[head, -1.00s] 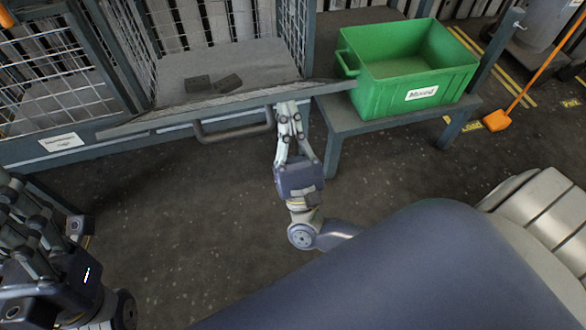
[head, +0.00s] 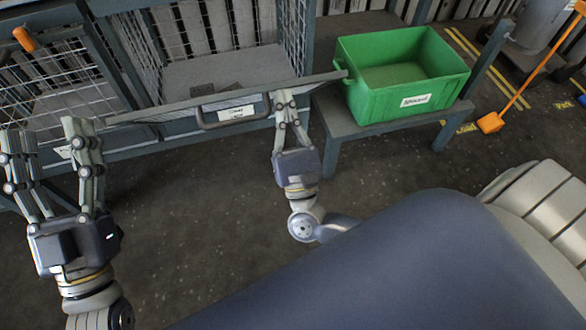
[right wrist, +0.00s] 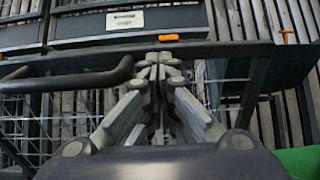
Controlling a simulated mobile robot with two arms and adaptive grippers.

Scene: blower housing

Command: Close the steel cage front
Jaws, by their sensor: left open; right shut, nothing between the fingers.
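The steel cage front (head: 160,113) is a low flap with a bar handle (head: 208,125) and a white label. It is tilted partway up, and the cage (head: 305,30) behind it is open above it. My right gripper (head: 286,94) is shut and empty, with its fingertips at the flap just right of the handle. In the right wrist view the shut fingertips (right wrist: 162,62) lie at the flap's edge beside the handle (right wrist: 75,82); contact is hard to confirm. My left gripper (head: 48,138) is open and empty, its fingers up near the flap's left end.
A green bin (head: 405,98) stands on a low stand (head: 335,125) right of the cage. Dark blocks (head: 218,90) lie inside the cage, partly hidden by the flap. An orange latch (head: 25,39) is at upper left. The floor in front is clear.

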